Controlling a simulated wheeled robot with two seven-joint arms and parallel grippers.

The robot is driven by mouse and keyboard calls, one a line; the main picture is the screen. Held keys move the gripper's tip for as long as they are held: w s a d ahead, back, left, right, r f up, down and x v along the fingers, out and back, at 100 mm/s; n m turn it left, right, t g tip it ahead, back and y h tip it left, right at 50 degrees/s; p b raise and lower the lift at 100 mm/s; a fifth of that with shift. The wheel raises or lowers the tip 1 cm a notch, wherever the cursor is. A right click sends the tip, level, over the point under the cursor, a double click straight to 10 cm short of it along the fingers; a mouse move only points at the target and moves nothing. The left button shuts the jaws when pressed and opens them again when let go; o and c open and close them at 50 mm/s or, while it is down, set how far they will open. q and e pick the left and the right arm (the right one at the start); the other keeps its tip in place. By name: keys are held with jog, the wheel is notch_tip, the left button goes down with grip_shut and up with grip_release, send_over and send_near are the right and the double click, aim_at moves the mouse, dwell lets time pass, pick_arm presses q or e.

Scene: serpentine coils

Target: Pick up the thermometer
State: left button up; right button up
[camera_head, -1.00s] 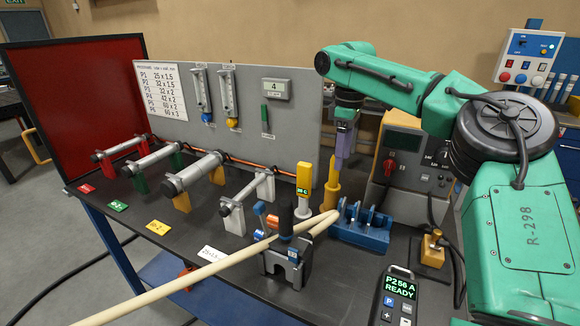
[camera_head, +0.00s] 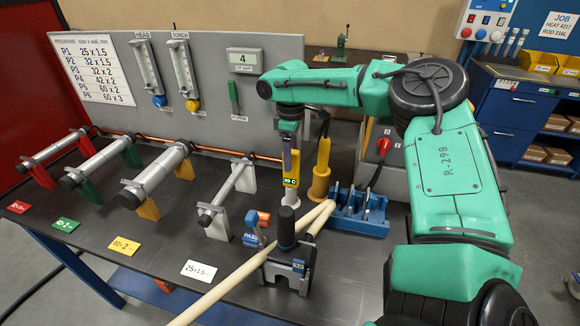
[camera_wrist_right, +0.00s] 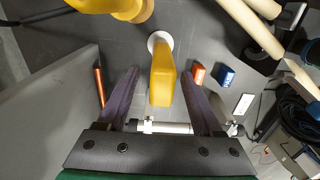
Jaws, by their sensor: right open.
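The thermometer (camera_head: 290,182) is a yellow upright device with a small green-lit display, standing on the dark bench top. In the right wrist view the thermometer (camera_wrist_right: 163,82) is seen from above, with a pale round foot below it. My right gripper (camera_head: 290,158) points down directly over it, its purple fingers open. In the wrist view one finger lies on each side of the thermometer with visible gaps. The thermometer's upper part is partly hidden by the fingers in the head view. My left gripper is not in view.
A yellow torch-like tool (camera_head: 321,172) stands close to the right, beside a blue rack (camera_head: 358,212). Pale rods (camera_head: 250,262) cross the front near a clamp (camera_head: 290,262). Tubes on coloured stands (camera_head: 155,175) fill the left. A grey panel (camera_head: 215,85) rises behind.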

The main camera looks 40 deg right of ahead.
aim_at(291, 179)
jog(key=shift+s+f, duration=0.2)
jog(key=shift+f, duration=1.15)
jog(key=shift+w, duration=0.1)
grip_shut()
jog(key=shift+r, duration=0.1)
